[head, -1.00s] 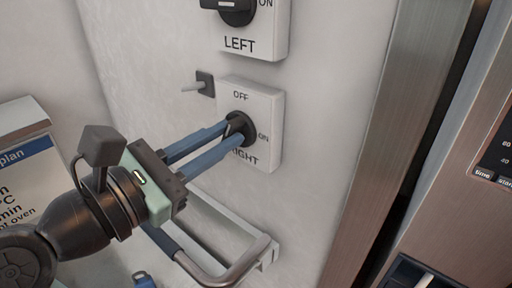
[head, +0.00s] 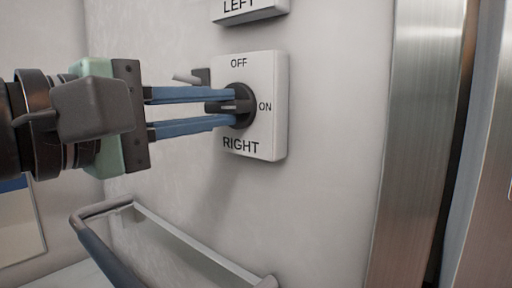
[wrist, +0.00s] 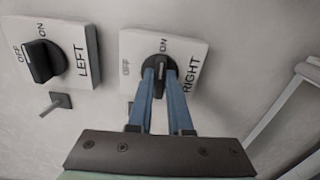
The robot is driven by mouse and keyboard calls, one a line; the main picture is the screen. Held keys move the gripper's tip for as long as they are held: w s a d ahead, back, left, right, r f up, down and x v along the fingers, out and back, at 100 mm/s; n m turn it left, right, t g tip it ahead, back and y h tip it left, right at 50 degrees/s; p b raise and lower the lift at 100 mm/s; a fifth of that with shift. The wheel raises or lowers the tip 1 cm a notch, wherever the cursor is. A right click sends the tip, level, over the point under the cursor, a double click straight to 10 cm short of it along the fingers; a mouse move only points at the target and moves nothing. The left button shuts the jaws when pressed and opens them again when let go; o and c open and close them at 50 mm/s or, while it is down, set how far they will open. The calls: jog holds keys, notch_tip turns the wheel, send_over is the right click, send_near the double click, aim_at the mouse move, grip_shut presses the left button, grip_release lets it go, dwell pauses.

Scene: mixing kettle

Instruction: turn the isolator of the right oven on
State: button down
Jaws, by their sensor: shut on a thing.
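The right isolator is a white box (head: 272,135) on the wall, marked OFF at the top, ON at the right and RIGHT below. Its black round knob (head: 242,120) has a raised grip bar that lies level, in line with the ON mark. My gripper (head: 228,107) reaches in from the left, with its two blue fingers above and below the bar, shut on it. In the wrist view the fingers (wrist: 160,72) straddle the knob (wrist: 158,87), and its pale mark faces ON. The fingers hide part of the knob there.
The left isolator (wrist: 66,62) sits beside it in the wrist view, just above in the head view. A small grey wall peg (head: 190,78) is close to the fingers. A rail or handle (head: 100,210) juts out below. A steel frame (head: 420,140) stands at right.

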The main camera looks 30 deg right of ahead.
jog(key=c, duration=1.2)
grip_release()
jog(key=shift+p, duration=0.4)
jog(key=o, duration=0.4)
jog(key=shift+o, duration=0.2)
jog(key=b+v, duration=0.1)
jog(key=v, duration=0.6)
jog(key=shift+d+r, duration=0.1)
